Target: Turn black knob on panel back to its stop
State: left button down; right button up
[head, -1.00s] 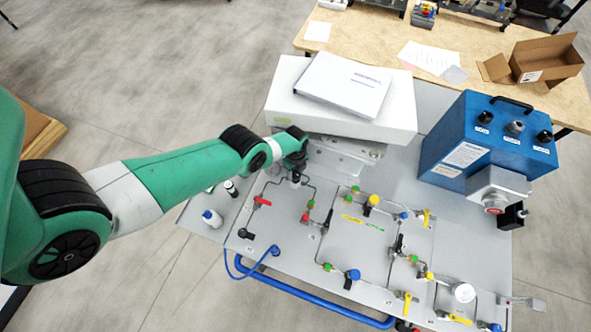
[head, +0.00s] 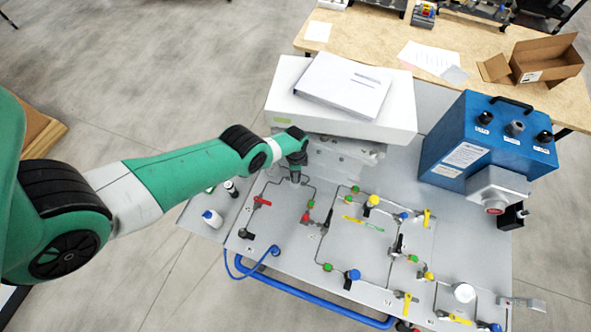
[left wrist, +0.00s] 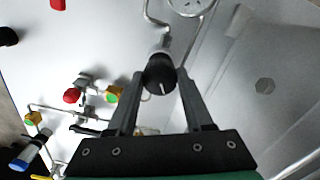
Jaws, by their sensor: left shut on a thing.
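The black knob (left wrist: 160,75) sits on a metal fitting on the grey panel (head: 275,222). A short white mark shows on its face, towards the gripper's base in the left wrist view. My left gripper (left wrist: 161,76) has one finger on each side of the knob and is shut on it. In the head view my left gripper (head: 296,172) reaches down to the panel's back left part, just in front of the white box, and the wrist largely hides the knob there. My right gripper is in neither view.
A white box (head: 390,118) with a binder (head: 344,84) on top stands behind the left gripper. A blue instrument box (head: 470,140) stands at the right. Pipes, a red-handled valve (head: 262,201) and several coloured valves cover the panel in front.

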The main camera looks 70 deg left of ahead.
pick_arm(q)
jog(key=n, duration=0.5)
jog(key=shift+n, duration=0.3)
jog(key=n, duration=0.6)
dwell(0.4)
jog(key=shift+c, duration=1.5)
grip_release()
notch_tip(320, 180, up, 12)
jog(key=p, duration=1.1)
jog(key=shift+f, duration=0.25)
